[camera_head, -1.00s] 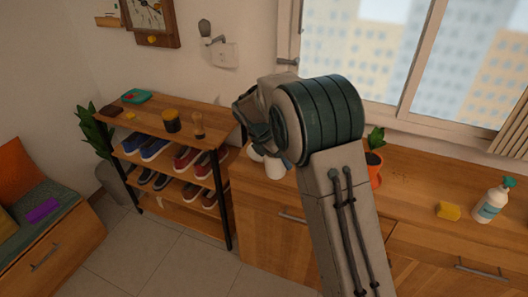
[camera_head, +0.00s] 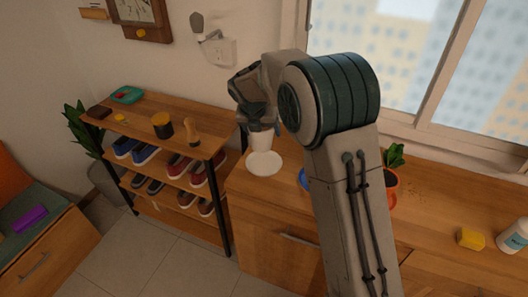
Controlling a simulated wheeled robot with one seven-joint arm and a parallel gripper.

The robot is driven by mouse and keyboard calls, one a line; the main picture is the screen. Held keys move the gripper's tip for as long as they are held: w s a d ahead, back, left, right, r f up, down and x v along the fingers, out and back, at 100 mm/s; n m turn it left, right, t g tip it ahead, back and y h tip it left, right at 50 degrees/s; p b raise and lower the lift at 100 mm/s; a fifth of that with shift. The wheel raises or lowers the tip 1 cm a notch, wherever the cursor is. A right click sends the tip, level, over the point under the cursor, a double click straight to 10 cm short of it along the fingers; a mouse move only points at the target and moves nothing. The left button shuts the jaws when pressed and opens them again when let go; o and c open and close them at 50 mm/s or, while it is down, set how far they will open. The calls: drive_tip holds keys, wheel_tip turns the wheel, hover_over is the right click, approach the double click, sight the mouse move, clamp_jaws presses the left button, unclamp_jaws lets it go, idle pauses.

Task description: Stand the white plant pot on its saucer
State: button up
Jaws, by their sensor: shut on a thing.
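The white plant pot (camera_head: 261,141) is held in my gripper (camera_head: 258,124), which is shut on it near its top. The pot looks about upright. The white saucer (camera_head: 264,165) lies on the wooden cabinet top, near its left end. In the picture the pot is just above the saucer's far edge. I cannot tell whether it hangs over the saucer or behind it, or whether they touch. My own arm hides part of the cabinet top to the right of the saucer.
A blue item (camera_head: 303,179) shows partly behind my arm.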

sight(265, 149)
drive_tip(key=f, duration=0.2)
drive_tip(key=d+f, duration=0.1)
drive_tip(key=f, duration=0.1)
drive_tip(key=shift+f, duration=0.2)
drive_tip(key=shift+a+f, duration=0.1)
drive_tip(key=shift+f, duration=1.6)
drive_tip(key=o, duration=2)
drive_tip(key=shift+f, duration=0.15)
drive_tip(key=v, duration=1.2)
